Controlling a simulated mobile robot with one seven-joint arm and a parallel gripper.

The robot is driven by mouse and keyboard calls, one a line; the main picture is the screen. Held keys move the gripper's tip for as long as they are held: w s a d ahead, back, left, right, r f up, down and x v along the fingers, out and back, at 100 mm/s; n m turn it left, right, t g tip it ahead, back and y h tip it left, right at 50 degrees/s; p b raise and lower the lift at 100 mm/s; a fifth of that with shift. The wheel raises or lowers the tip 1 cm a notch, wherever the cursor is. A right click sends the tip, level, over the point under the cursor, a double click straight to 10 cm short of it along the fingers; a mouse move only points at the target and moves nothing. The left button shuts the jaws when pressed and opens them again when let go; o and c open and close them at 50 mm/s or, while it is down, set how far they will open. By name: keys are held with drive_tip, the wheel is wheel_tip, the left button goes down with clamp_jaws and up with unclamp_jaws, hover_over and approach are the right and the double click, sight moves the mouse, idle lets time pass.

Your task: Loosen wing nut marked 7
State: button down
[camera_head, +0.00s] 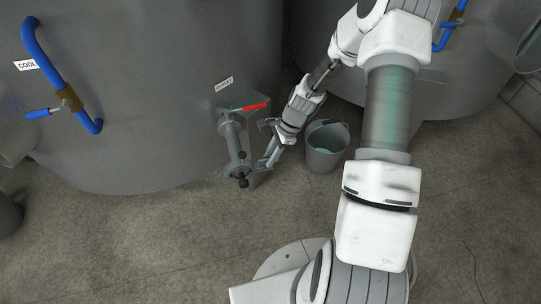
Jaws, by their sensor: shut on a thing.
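A grey outlet pipe (232,140) comes off the large tank and ends in a fitting (239,170) with small dark knobs (243,183). My gripper (264,166) is at the right side of this fitting, pointing down and left. Its jaws are shut on a small part there, which looks like a wing nut. The part is mostly hidden by the fingers and too small to make out. I cannot read a 7 anywhere on the fitting.
A red lever (256,106) sits above the pipe, under a small white label (224,84). A grey bucket (326,146) stands on the floor right of my gripper. Grey tanks (150,90) fill the back; one carries a blue handle (60,75). The floor (130,240) in front is clear.

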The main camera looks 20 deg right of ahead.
drive_tip(key=shift+n, duration=0.3)
drive_tip(key=n+p, duration=0.1)
drive_tip(key=n+g+p, duration=0.1)
drive_tip(key=n, duration=0.1)
drive_tip(key=shift+w+r+n+g, duration=0.1)
drive_tip(key=shift+w+n+g, duration=0.05)
drive_tip(key=shift+n+g, duration=0.15)
drive_tip(key=n+g+h+p, duration=0.1)
drive_tip(key=n, duration=0.3)
drive_tip(key=shift+w+a+n, duration=0.1)
drive_tip(key=shift+n, duration=0.2)
drive_tip(key=n, duration=0.2)
drive_tip(key=n+g+h, duration=0.1)
drive_tip(key=n, duration=0.1)
drive_tip(key=shift+a+h+p, duration=0.1)
drive_tip(key=shift+h+p, duration=0.2)
drive_tip(key=shift+p, duration=0.1)
drive_tip(key=shift+w+a+n+g+h, duration=0.15)
drive_tip(key=shift+n+h, duration=0.3)
drive_tip(key=shift+n, duration=0.8)
drive_tip(key=shift+s+d+n+g+h, duration=0.1)
drive_tip(key=shift+n+g+h, duration=0.25)
drive_tip(key=shift+n, duration=0.9)
drive_tip(key=c, duration=0.7)
unclamp_jaws()
drive_tip(key=shift+w+p, duration=0.1)
drive_tip(key=shift+p, duration=0.2)
